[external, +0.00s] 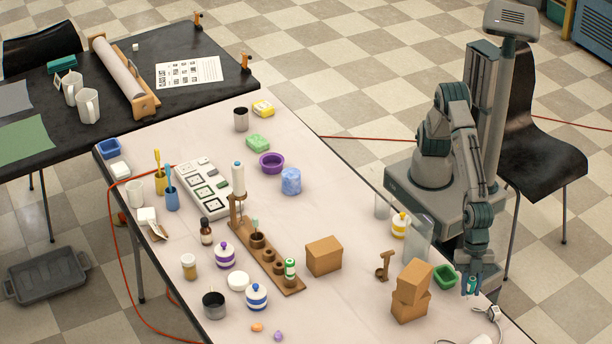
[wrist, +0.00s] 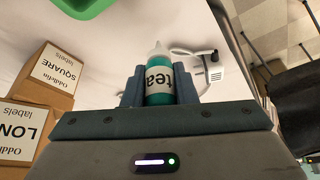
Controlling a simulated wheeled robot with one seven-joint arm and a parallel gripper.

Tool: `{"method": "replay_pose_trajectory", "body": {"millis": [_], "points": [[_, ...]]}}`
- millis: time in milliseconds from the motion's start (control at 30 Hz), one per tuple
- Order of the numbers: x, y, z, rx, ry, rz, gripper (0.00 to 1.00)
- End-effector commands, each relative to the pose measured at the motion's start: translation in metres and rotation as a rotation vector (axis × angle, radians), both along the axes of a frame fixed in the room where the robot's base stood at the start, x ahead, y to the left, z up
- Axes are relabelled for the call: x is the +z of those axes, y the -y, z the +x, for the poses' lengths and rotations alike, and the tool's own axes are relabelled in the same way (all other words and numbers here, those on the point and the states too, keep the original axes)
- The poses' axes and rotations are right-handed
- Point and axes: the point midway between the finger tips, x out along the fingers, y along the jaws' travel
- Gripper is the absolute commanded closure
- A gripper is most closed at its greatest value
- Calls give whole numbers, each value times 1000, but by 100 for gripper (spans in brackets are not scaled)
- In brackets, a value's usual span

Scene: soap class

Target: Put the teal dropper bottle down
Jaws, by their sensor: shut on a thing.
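The teal dropper bottle (wrist: 158,80) has a white label reading "tea" and a pale tip. In the wrist view it stands between my gripper's two fingers, which are shut on it. In the external view my gripper (external: 471,285) is at the table's right edge, just right of the green tray, with a little of the teal bottle (external: 472,284) showing between the fingers. I cannot tell whether the bottle's base touches the table.
A green tray (external: 454,273) and stacked cardboard boxes (external: 410,306) stand left of my gripper. A white corded device (external: 494,314) lies close in front. A wooden rack (external: 284,277) is mid-table.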

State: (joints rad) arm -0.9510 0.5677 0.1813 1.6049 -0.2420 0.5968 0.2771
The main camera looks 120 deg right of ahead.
Motion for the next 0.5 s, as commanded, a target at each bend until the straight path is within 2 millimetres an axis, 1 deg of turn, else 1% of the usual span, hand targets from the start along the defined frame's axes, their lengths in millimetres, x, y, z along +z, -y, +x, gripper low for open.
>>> {"method": "replay_pose_trajectory", "body": {"millis": [33,100,300,467,500], "points": [[-9,0,0,1,-1,-2,96],[-14,0,0,0,1,-1,96],[-13,0,0,0,1,1,96],[-19,0,0,0,1,1,96],[-17,0,0,0,1,1,64]]}}
